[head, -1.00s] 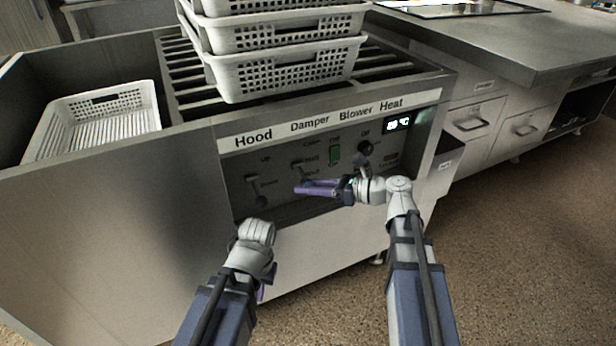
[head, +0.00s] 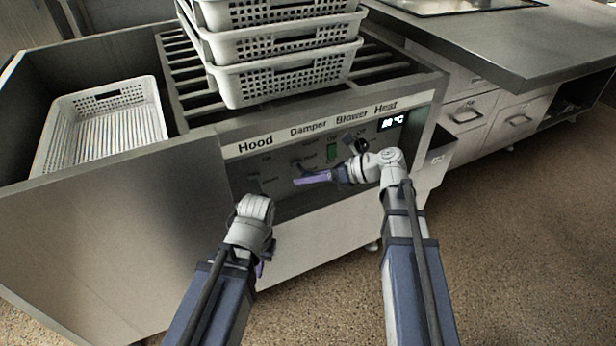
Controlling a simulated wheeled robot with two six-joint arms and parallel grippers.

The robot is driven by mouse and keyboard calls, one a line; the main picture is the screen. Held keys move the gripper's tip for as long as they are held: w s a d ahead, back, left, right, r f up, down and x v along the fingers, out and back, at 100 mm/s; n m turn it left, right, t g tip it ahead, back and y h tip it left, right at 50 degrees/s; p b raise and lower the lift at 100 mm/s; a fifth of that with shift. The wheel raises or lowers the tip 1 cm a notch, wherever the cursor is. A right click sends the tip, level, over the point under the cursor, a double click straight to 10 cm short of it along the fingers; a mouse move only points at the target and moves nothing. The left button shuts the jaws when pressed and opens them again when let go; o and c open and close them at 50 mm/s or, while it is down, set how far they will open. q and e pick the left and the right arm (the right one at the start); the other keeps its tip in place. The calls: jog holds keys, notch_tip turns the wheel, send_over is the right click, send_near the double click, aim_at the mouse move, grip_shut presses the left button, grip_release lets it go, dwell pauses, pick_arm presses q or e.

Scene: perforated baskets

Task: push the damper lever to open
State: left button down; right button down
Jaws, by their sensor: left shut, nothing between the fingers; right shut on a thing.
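The control panel (head: 275,195) on the front of the machine carries the labels Hood, Damper, Blower and Heat. The damper lever (head: 296,167) is under the Damper label, dim and partly hidden by my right gripper. My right gripper (head: 298,181) has purple fingers pointing left across the panel. It is shut on the lever's end, though the contact itself is hard to see. My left gripper (head: 260,270) is low in front of the machine, shut and empty, mostly hidden behind its own wrist. It is apart from the panel.
The hood lever (head: 252,180) is left of the damper lever. The green blower switch (head: 332,152) and dark heat knob (head: 360,146) are close to my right wrist. Stacked white baskets (head: 285,78) stand on the slatted top; another basket (head: 60,135) lies in the left bay.

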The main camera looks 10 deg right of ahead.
jog(key=shift+w+r, duration=0.1)
jog(key=c, duration=0.5)
grip_release()
jog(key=shift+c, duration=0.2)
jog(key=p+v, duration=0.3)
jog(key=v, duration=0.4)
jog(key=shift+d+r, duration=0.15)
jog(key=shift+d, duration=0.1)
